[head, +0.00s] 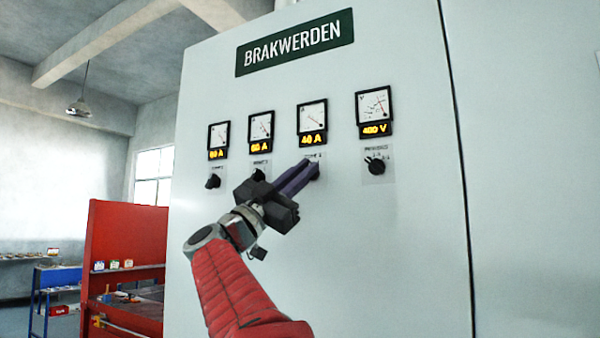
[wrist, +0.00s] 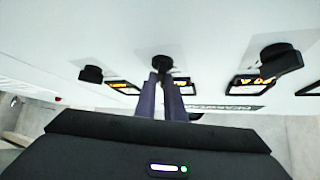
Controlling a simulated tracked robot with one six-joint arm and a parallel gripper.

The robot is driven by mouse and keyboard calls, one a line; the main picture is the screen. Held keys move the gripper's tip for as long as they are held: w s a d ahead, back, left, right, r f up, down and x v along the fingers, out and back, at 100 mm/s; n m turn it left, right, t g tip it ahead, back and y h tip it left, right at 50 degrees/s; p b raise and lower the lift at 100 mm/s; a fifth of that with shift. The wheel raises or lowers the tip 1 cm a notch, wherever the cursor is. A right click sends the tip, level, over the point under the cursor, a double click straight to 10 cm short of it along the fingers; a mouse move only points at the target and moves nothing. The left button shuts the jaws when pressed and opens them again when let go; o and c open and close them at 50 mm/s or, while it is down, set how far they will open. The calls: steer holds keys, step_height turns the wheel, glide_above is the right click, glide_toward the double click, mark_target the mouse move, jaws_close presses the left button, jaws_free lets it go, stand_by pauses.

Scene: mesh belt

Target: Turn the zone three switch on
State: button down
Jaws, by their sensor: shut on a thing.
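The zone three switch (head: 316,173) is a small dark rotary knob on the pale cabinet front, under the meter (head: 312,116) that reads 40 A. My gripper (head: 306,170) reaches it from the lower left. Its purple-grey fingers are shut on the knob and hide much of it in the head view. In the wrist view the knob (wrist: 162,63) shows at the tips of the fingers (wrist: 163,78), its round base against the panel. I cannot read the exact angle of the knob.
Two similar knobs (head: 213,181) (head: 259,175) stand to the left, the nearer one close to my gripper. A larger selector (head: 375,165) stands to the right under the 400 V meter (head: 374,107). The cabinet face (head: 400,260) below is bare. A red workbench (head: 126,240) stands at left.

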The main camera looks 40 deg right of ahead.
steer(key=shift+w+d+f+m+g+y, duration=0.2)
steer(key=shift+w+f+m+g+y, duration=0.15)
steer(key=shift+m+g, duration=0.35)
steer(key=c, duration=1.8)
jaws_free()
steer(key=shift+c, duration=0.2)
steer(key=shift+a+f, duration=0.1)
steer(key=v, duration=1.3)
steer(key=shift+a, duration=0.5)
steer(key=shift+s, duration=0.1)
